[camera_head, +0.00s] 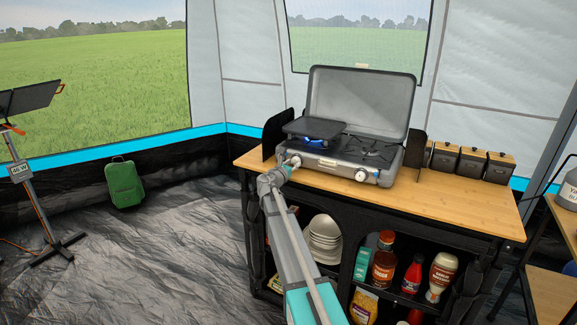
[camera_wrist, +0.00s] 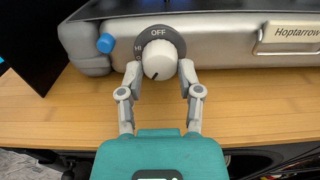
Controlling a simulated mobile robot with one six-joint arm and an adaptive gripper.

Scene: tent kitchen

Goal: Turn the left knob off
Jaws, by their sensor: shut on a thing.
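The left knob (camera_wrist: 158,58) is a round white dial on the grey stove's (camera_head: 340,167) front panel. Its dark mark points down and slightly left, away from the OFF label at the top of its dark ring. My gripper (camera_wrist: 159,72) has one finger on each side of the knob and is shut on it. In the head view my gripper (camera_head: 286,168) reaches the stove's front left, partly covering the left knob (camera_head: 295,161). Blue flame (camera_head: 313,142) shows under a dark flat pan (camera_head: 314,129) on the left burner. The right knob (camera_head: 361,175) is untouched.
The stove's grey lid (camera_head: 359,101) stands open behind the burners. Dark side panels flank the stove. The wooden counter (camera_head: 450,205) is clear at the front right, with several dark canisters (camera_head: 472,162) behind. A blue cap (camera_wrist: 106,43) sits left of the knob.

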